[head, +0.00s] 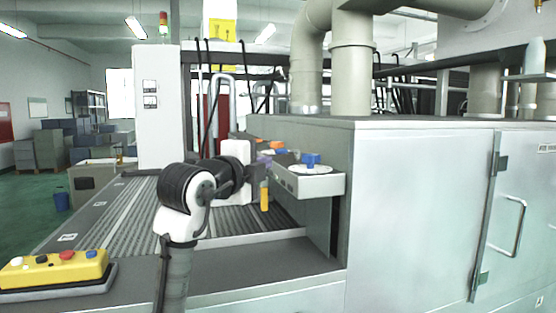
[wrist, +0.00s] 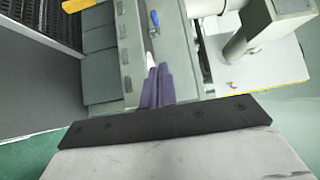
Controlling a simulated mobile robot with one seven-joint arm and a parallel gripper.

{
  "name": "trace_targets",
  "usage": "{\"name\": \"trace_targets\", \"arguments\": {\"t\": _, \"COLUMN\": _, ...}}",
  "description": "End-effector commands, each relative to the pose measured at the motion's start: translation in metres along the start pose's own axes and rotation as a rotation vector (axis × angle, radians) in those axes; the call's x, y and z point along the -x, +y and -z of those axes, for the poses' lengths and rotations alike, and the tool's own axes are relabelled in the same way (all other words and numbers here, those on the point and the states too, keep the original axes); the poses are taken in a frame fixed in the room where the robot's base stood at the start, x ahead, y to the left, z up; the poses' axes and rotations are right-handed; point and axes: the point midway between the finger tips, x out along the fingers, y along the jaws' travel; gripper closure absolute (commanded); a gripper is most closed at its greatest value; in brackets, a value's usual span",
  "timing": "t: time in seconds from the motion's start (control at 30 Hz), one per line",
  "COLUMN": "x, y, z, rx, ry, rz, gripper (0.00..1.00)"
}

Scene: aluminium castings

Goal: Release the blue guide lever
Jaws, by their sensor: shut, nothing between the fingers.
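A blue part, seemingly the guide lever (head: 310,159), stands on a pale round plate on top of a grey box-like ledge at the cabinet's left side. My gripper (head: 264,161) is left of it and apart from it, over the ledge's left end. In the wrist view my purple fingers (wrist: 154,72) are together with nothing between them. A small blue piece (wrist: 154,18) lies beyond the fingertips there; I cannot tell whether it is the same lever.
The grey ledge (head: 315,186) juts out from the large metal cabinet (head: 430,190). An orange part (head: 278,145) sits behind my gripper. A yellow cylinder (head: 265,196) hangs below it. A yellow button box (head: 52,269) stands front left, beside a ribbed conveyor (head: 125,215).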

Motion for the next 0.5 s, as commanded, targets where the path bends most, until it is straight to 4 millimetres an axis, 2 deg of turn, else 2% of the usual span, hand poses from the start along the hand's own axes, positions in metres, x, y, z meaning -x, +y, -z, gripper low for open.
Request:
{"name": "trace_targets", "arguments": {"t": 0.33, "x": -0.001, "y": 0.0, "z": 0.0, "rx": -0.002, "ry": 0.001, "rz": -0.002, "gripper": 1.0}}
{"name": "trace_targets", "arguments": {"t": 0.5, "x": -0.016, "y": -0.002, "z": 0.0, "rx": 0.002, "ry": 0.003, "rz": -0.004, "gripper": 1.0}}
